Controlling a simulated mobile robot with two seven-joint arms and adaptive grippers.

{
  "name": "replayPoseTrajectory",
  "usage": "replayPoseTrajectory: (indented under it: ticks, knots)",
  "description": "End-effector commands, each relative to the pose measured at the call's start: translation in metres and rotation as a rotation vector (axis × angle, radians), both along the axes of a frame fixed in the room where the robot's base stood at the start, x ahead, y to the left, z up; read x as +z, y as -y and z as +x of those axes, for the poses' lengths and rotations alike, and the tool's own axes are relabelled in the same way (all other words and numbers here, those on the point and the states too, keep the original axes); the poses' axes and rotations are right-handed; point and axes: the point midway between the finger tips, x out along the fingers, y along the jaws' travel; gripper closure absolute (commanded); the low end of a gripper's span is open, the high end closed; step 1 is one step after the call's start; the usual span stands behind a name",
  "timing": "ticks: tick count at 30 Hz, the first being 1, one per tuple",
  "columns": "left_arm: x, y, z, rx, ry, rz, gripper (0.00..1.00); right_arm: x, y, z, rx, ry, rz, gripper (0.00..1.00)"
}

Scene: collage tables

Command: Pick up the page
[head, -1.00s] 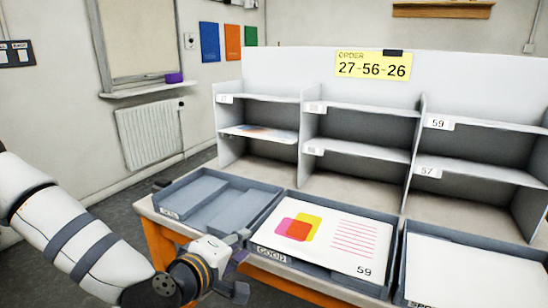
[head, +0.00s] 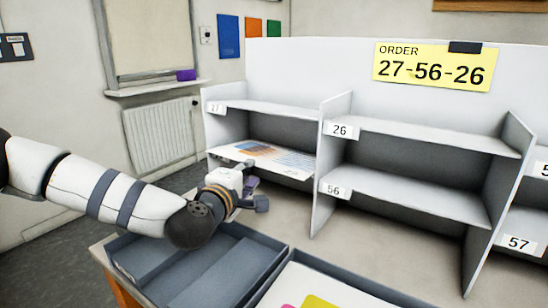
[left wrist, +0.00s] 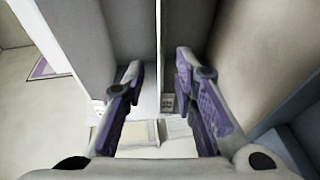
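A printed page (head: 268,158) with an orange and blue picture lies flat on the lower left shelf of the rack, near its front edge. My left gripper (head: 252,188) is just in front of that shelf, close to the page's left front part; contact cannot be made out. In the left wrist view my left gripper (left wrist: 166,100) has its purple-padded fingers spread wide, with no page clearly between them. Another white page (head: 318,290) with pink and yellow shapes lies in the tray at the bottom edge, partly cut off. My right gripper is out of view.
The grey rack has upright dividers (head: 330,165) and an empty shelf (head: 410,195) labelled 56. A yellow order card (head: 434,66) reads 27-56-26. An empty grey tray (head: 262,242) sits on the table below my left arm.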

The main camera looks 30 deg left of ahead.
Motion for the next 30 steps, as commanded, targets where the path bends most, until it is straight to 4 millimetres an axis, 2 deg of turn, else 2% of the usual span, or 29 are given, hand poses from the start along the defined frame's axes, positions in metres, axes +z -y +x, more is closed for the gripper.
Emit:
replayPoseTrajectory:
  ticks: [6, 9, 16, 19, 20, 30]
  knots:
    - [-0.008, -0.014, 0.037, 0.000, -0.002, 0.004, 0.74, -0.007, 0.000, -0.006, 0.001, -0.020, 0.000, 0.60]
    - [-0.008, -0.017, 0.048, 0.001, 0.001, 0.002, 0.74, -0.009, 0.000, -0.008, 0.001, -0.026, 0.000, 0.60]
    - [-0.006, -0.017, 0.050, -0.001, 0.003, 0.001, 0.74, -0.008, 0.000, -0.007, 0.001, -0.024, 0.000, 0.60]
    - [-0.006, -0.017, 0.050, -0.001, 0.003, 0.001, 0.97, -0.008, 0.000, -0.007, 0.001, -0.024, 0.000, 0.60]
    - [-0.006, -0.017, 0.050, -0.001, 0.003, 0.001, 1.00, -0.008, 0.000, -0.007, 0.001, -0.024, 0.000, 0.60]
    - [-0.006, -0.017, 0.050, 0.000, 0.003, 0.002, 1.00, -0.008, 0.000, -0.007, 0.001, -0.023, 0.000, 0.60]
